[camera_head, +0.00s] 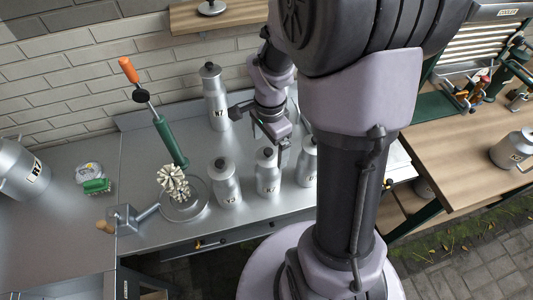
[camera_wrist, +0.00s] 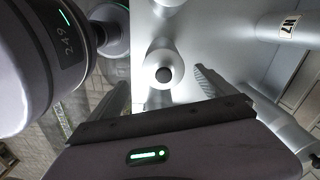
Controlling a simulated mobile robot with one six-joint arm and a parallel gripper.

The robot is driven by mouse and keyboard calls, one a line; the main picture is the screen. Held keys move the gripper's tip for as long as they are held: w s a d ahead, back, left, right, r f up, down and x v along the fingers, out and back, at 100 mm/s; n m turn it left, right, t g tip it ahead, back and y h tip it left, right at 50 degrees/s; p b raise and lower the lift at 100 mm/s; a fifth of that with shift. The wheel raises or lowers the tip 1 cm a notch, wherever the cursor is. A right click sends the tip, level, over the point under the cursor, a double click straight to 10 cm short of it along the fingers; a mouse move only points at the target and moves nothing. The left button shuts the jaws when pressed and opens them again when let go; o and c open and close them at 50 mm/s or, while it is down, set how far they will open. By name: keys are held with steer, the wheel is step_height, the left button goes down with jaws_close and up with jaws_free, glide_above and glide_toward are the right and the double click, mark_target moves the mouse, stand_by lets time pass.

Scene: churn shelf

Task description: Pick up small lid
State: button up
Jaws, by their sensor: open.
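Several small metal cans stand on the steel counter, each topped by a small lid with a dark knob. The lid (camera_head: 267,153) of the middle front can (camera_head: 268,181) is just below my gripper (camera_head: 274,140). In the wrist view, a round dark lid knob (camera_wrist: 163,75) on a pale can top shows between the fingers of my gripper (camera_wrist: 160,88). The fingers are open, one on each side, apart from the knob. Another lidded can (camera_head: 225,188) stands to the left, and one (camera_head: 307,165) to the right, partly hidden by my arm.
A taller can marked N7 (camera_head: 215,100) stands behind, close to my wrist. A wooden shelf (camera_head: 235,14) hangs on the brick wall. The counter's left part (camera_head: 60,240) is mostly free.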

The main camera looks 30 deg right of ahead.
mark_target(268, 151)
steer(key=f, duration=0.4)
steer(key=shift+w+f+b, duration=0.2)
steer(key=shift+w+b, duration=0.15)
steer(key=shift+b, duration=0.05)
steer(key=shift+s+r, duration=0.1)
steer(key=c, duration=1.5)
